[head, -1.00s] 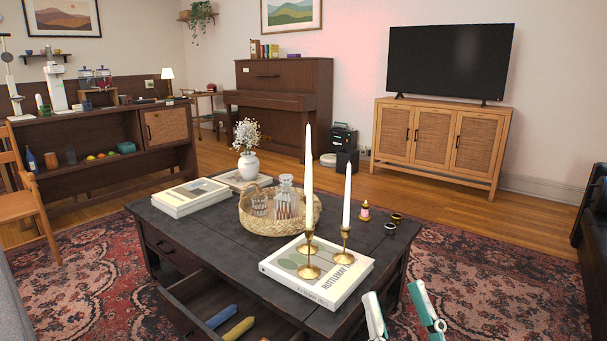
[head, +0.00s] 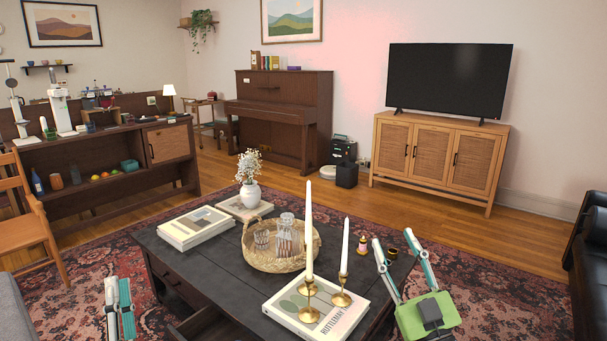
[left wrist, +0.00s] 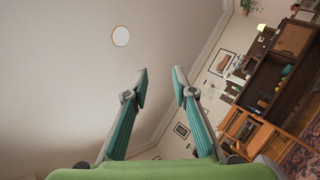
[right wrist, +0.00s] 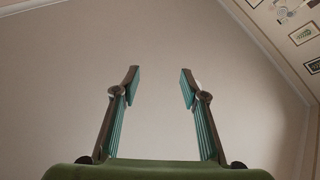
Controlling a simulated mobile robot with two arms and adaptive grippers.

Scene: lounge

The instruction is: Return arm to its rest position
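My left gripper (head: 118,283) points up at the lower left of the head view, left of the coffee table, with nothing in it. The left wrist view shows its two teal-lined fingers (left wrist: 158,82) apart, with wall and ceiling behind. My right gripper (head: 397,248) is raised at the table's right side in the head view, its green palm below and its fingers spread. In the right wrist view its fingers (right wrist: 160,80) are apart and empty, against a plain pale surface.
The dark coffee table (head: 205,265) holds a woven tray (head: 270,262) with glassware, a white vase (head: 250,196), books and two candles in brass holders (head: 308,314). An open drawer (head: 200,322) shows partly at its front. A black chair (head: 590,250) stands at right.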

